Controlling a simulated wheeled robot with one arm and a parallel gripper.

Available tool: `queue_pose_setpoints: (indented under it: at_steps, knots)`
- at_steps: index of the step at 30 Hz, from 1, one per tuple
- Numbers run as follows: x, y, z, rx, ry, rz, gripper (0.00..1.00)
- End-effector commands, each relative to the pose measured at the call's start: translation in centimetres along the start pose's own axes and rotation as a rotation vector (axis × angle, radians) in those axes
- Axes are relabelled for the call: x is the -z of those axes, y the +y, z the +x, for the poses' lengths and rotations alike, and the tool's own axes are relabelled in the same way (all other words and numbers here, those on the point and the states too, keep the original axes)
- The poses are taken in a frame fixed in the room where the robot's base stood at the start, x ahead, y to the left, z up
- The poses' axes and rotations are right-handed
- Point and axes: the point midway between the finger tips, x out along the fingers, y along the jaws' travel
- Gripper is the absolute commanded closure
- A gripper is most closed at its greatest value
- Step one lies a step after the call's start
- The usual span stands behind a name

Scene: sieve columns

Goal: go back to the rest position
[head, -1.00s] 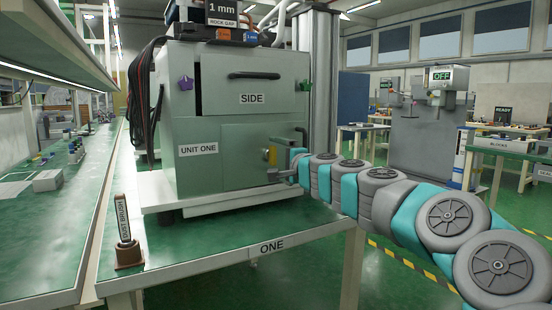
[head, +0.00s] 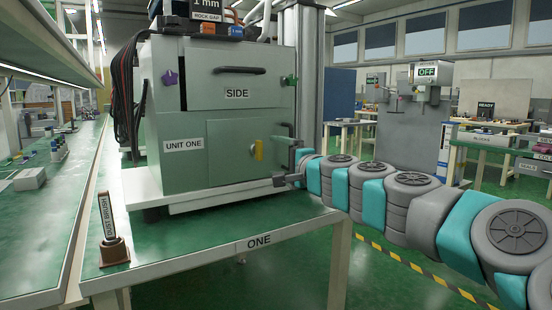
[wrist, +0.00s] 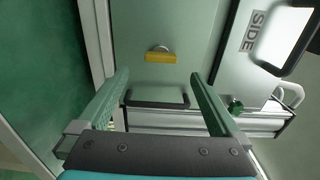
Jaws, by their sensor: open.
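My gripper (head: 286,170) is open and empty, at the right edge of the grey-green cabinet marked UNIT ONE (head: 155,110). It sits to the right of the cabinet's lower door (head: 230,155). In the wrist view my gripper (wrist: 158,78) has its two green fingers wide apart. The black door handle (wrist: 157,104) shows between them; I cannot tell its depth from the fingers.
The cabinet stands on a white base on the green table ONE (head: 190,252). A dust brush (head: 108,240) stands in a brown holder at the table's left corner. The upper SIDE panel (head: 235,82) has a black handle. Open floor lies right of the table.

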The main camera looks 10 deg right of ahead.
Motion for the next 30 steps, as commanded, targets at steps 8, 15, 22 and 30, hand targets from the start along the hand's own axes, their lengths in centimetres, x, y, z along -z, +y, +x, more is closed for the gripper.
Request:
queue_pose_setpoints:
  at_steps: [8,15,22,30]
  knots:
    - [-5.4,0.2,-1.1,-0.037,-0.116,-0.119,0.0]
    - [-18.3,7.0,-6.9,-0.24,-0.447,-0.473,0.0]
    - [-23.4,18.4,-16.6,-0.565,-0.726,-0.755,0.0]
    - [-20.9,29.4,-31.3,-1.039,-0.958,-0.914,0.0]
